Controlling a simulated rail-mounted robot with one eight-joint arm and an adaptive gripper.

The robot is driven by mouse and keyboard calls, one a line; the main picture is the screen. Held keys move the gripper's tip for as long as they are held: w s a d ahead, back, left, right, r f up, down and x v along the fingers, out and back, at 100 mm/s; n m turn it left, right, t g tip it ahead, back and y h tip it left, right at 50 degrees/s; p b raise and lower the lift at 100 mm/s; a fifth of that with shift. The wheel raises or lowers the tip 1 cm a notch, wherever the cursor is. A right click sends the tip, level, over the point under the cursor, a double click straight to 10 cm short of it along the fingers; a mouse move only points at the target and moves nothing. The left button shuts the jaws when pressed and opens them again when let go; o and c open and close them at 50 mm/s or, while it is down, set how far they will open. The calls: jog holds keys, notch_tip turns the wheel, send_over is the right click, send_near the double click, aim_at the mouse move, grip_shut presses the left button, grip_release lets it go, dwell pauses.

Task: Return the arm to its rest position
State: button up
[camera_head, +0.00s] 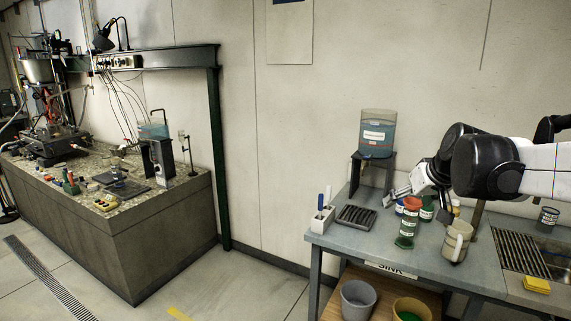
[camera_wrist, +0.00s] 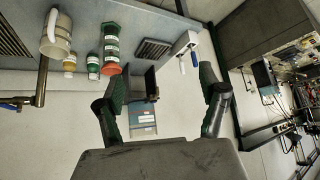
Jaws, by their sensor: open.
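My black and white arm reaches in from the right of the head view, over the sink bench (camera_head: 390,267). My gripper (camera_head: 398,200) is at the arm's left end, in front of the blue water tank (camera_head: 376,138) on its dark stand. In the wrist view, the two dark fingers of my gripper (camera_wrist: 165,88) stand wide apart with nothing between them in their grasp. The tank (camera_wrist: 142,122) shows beyond the fingers there. A green cylinder with a red top (camera_head: 407,228) stands upright on the bench below the gripper, apart from it.
A beige mug (camera_head: 455,242) stands right of the cylinder, with small bottles (camera_head: 427,209) behind. A dark ribbed tray (camera_head: 356,217) and a white pen holder (camera_head: 321,221) are at left. A sink rack (camera_head: 520,252) and yellow sponge (camera_head: 536,285) lie right. Two buckets (camera_head: 357,300) sit below.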

jog(key=s+a+f, duration=0.3)
jog(key=s, duration=0.6)
jog(key=s+a+f, duration=0.3)
jog(key=s+a, duration=0.1)
jog(key=s, duration=0.6)
jog(key=s+a+f+m+h, duration=0.1)
jog(key=s+a+f, duration=0.2)
jog(key=s, duration=0.6)
jog(key=shift+s+a+f+g, duration=0.2)
jog(key=shift+s+a+g, duration=0.05)
jog(key=shift+s+g, duration=0.05)
